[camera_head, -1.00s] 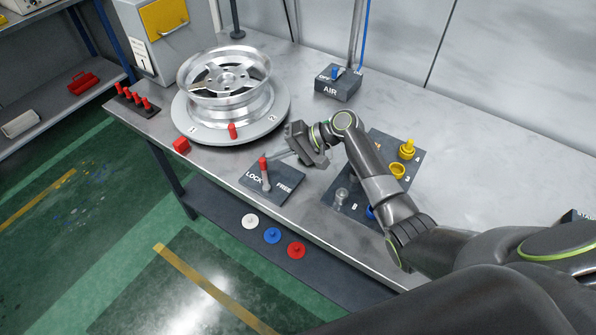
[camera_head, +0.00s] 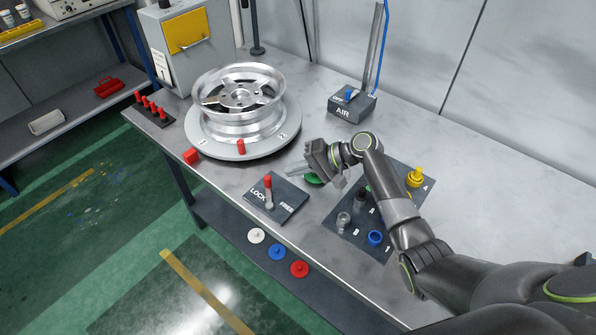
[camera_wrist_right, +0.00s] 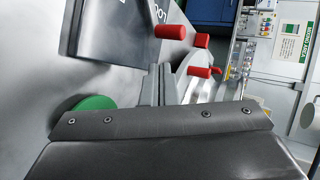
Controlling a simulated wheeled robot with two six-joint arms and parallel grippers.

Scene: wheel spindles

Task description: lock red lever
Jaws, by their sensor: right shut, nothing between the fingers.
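The red lever (camera_head: 268,190) has a red knob on a grey stem and rises from a dark plate (camera_head: 287,214) marked LOCK on the left and FREE on the right. It stands near the LOCK lettering; its exact tilt is hard to tell. My right gripper (camera_head: 289,172) is shut and empty, a little right of the knob and apart from it. In the right wrist view, the shut fingers (camera_wrist_right: 160,84) point toward a red knob (camera_wrist_right: 170,32) beside the plate's lettering. My left gripper is out of view.
A silver wheel (camera_head: 240,97) sits on a round turntable (camera_head: 215,147) behind the plate. A green disc (camera_head: 315,181) lies under my gripper. A board of coloured parts (camera_head: 343,242) is at the right, and an AIR box (camera_head: 350,106) behind. The table's front edge is close.

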